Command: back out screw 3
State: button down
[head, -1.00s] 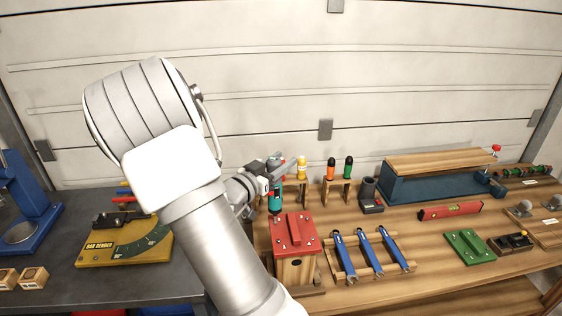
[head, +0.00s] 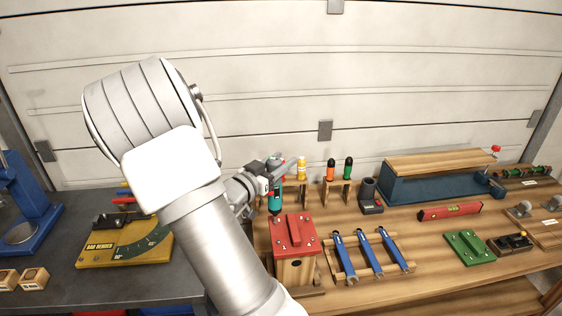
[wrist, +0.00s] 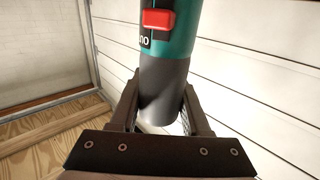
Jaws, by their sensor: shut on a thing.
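My gripper (head: 268,182) is shut on a teal electric screwdriver (head: 275,198) with a red button. In the wrist view, the fingers (wrist: 162,102) clasp the dark lower part of the driver (wrist: 165,88), and its teal body rises out of the top of the picture. In the head view the driver is upright at the back left of a wooden box with a red lid (head: 293,232). Its dark tip is close to the lid's back left corner; I cannot tell whether it touches. The lid has screws near its corners with small numbers; I cannot make out screw 3 for certain.
Right of the box is a wooden rack (head: 345,275) with blue wrenches. Behind it stand yellow, orange and green-capped tools on wooden stands (head: 338,188) and a dark holder (head: 369,195). A yellow bar bender (head: 125,245) sits on the left bench. My arm covers part of the view.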

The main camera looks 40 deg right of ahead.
jog(key=shift+f, duration=0.15)
notch_tip(320, 180, up, 7)
jog(key=p, duration=0.5)
jog(key=shift+p, duration=0.35)
dwell(0.8)
